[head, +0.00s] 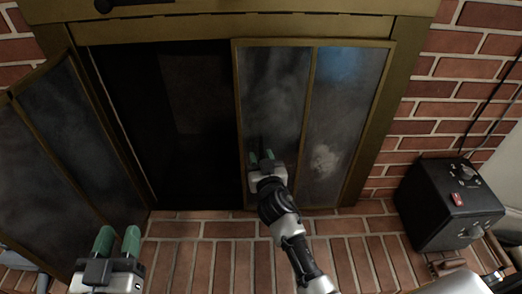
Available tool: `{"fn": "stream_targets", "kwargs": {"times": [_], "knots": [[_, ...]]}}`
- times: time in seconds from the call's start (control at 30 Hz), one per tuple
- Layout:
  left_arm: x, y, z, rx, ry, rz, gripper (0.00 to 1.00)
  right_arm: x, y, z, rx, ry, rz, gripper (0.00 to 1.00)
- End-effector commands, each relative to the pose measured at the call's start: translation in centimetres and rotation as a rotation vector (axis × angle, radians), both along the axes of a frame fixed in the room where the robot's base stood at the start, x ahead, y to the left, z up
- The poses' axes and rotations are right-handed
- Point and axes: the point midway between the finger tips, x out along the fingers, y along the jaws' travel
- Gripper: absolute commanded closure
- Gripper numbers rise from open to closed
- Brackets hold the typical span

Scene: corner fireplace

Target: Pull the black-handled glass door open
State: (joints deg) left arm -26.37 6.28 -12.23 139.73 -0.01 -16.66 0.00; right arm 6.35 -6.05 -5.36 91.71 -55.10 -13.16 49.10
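The right glass door (275,95) has two smoky panes in a brass frame and stands closed across the right half of the fireplace opening. My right gripper (262,157) is at the lower part of its left pane, green fingertips pointing at the glass. A small dark shape shows by the fingertips; I cannot tell whether it is the black handle or whether the fingers hold it. The left glass door (85,140) stands folded outward, leaving the dark left half of the opening uncovered. My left gripper (118,243) is open and empty in front of that door, low at the left.
A black box with a red switch (458,199) stands on the brick hearth at the right, with cables on the wall above. The brick hearth (200,250) between my grippers is clear. Brick wall flanks the brass surround (395,95).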

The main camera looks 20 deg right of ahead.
Motion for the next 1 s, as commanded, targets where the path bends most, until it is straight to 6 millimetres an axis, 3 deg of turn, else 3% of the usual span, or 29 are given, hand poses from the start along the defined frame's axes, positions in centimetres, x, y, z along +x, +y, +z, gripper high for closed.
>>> {"fn": "stream_targets", "kwargs": {"times": [0.3,0.53,0.57,1.0], "knots": [[0.00,-0.02,0.06,-0.001,-0.005,0.000,0.63,-0.03,0.07,0.00,-0.001,0.000,0.000,0.64],[0.00,-0.02,0.07,-0.001,-0.005,0.000,0.63,-0.02,0.07,0.00,-0.001,0.000,0.000,0.99],[0.01,-0.02,0.07,-0.001,-0.005,0.000,0.63,-0.02,0.07,0.00,-0.001,0.000,0.000,1.00],[0.00,0.08,-0.40,0.010,0.041,0.002,0.63,-0.31,0.07,0.08,-0.001,0.000,0.009,1.00]]}}
